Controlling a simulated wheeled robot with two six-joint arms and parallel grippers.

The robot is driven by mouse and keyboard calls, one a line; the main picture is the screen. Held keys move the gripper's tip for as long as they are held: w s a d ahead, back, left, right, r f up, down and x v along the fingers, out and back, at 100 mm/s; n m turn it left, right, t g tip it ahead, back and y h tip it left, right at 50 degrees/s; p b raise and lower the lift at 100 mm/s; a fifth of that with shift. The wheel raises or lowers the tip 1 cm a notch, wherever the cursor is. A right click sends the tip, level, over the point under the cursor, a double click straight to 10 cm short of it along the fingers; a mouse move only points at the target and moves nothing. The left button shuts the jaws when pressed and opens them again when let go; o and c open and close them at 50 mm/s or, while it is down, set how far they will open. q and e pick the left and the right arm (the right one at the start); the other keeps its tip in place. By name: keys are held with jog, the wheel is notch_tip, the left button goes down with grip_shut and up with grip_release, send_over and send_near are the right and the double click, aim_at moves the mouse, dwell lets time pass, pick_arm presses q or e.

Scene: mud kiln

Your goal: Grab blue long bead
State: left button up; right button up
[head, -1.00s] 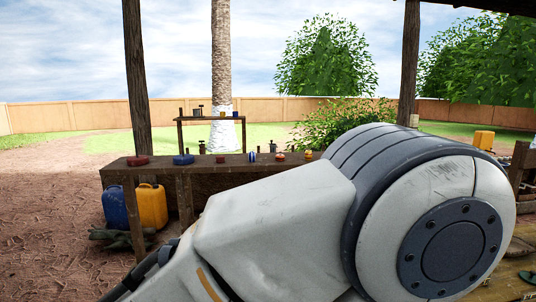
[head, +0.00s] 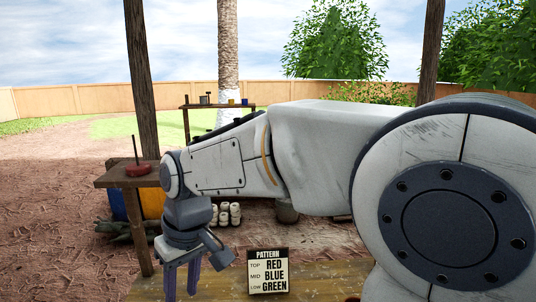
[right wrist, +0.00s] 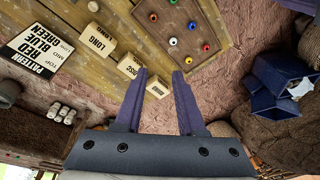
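In the right wrist view, a wooden tray (right wrist: 211,28) holds several small coloured beads. In the head view my right gripper (head: 183,280) hangs down at the lower left. My left gripper is not in view.
Wooden blocks marked LONG (right wrist: 101,38) and DISC (right wrist: 130,66), plus a third block (right wrist: 159,88), line the table by the tray. The pattern sign (head: 268,272) reads red, blue, green. A red base with a rod (head: 137,168) stands on the back bench.

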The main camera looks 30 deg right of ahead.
jog(key=w+d+r+m+t+p, duration=0.1)
jog(key=w+d+r+m+p, duration=0.2)
jog(key=w+d+r, duration=0.8)
jog(key=w+d+r+m+t+h+p, duration=0.15)
jog(key=d+r, duration=0.35)
jog(key=d, duration=0.5)
jog(key=w+d+r+m+t+p, duration=0.1)
jog(key=w+d+r+m, duration=0.1)
jog(key=d+r, duration=0.5)
jog(key=f, duration=0.2)
jog(key=w+d+f, duration=0.1)
jog(key=f, duration=0.1)
jog(key=w+d+f, duration=0.1)
jog(key=f, duration=0.1)
jog(key=shift+d, duration=0.1)
jog(key=p+x, duration=0.1)
jog(key=x, duration=0.3)
jog(key=shift+f+p, duration=0.1)
jog(key=shift+p, duration=0.25)
jog(key=shift+w+f, duration=0.25)
jog(key=shift+f, duration=0.35)
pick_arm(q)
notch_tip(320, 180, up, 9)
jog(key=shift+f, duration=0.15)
pick_arm(e)
grip_shut()
